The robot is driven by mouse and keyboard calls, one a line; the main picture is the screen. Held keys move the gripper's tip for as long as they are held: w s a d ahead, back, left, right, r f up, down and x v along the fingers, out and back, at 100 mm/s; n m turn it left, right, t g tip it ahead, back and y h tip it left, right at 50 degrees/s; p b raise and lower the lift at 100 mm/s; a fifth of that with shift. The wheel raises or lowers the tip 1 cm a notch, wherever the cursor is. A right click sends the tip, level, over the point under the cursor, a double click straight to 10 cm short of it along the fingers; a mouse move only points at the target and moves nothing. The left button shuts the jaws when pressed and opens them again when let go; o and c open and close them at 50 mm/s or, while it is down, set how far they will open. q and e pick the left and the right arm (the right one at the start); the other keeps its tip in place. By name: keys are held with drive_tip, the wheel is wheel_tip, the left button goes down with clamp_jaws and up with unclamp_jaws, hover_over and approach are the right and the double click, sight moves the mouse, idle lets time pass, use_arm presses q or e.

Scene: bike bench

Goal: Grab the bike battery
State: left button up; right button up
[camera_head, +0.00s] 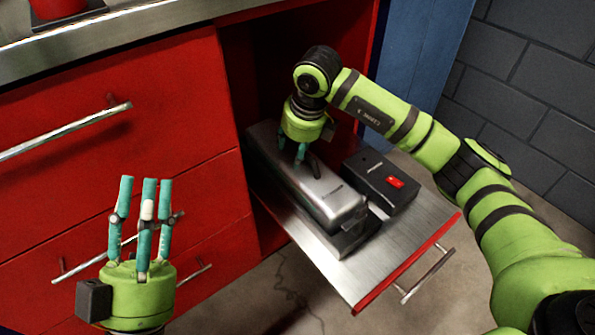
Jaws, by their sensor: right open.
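The bike battery (318,190) appears to be the long silver-grey and black block lying on the pulled-out metal drawer tray. My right gripper (302,158) is above its rear half, with teal fingers pointing down close to its top. The fingers are open, and part of the battery's rear end is hidden behind them; I cannot tell whether they touch it. My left gripper (148,190) is away to the left in front of the red cabinet, fingers pointing up, open and empty.
A black box with a red switch (376,183) sits right of the battery. The tray (395,250) has a red front edge and a handle (428,275). Red drawers (130,130) stand left, a blue panel (420,60) behind. The tray's front right is bare.

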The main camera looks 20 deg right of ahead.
clamp_jaws()
drive_tip(key=shift+w+r, duration=0.25)
drive_tip(key=shift+r, duration=0.05)
drive_tip(key=shift+r, duration=0.1)
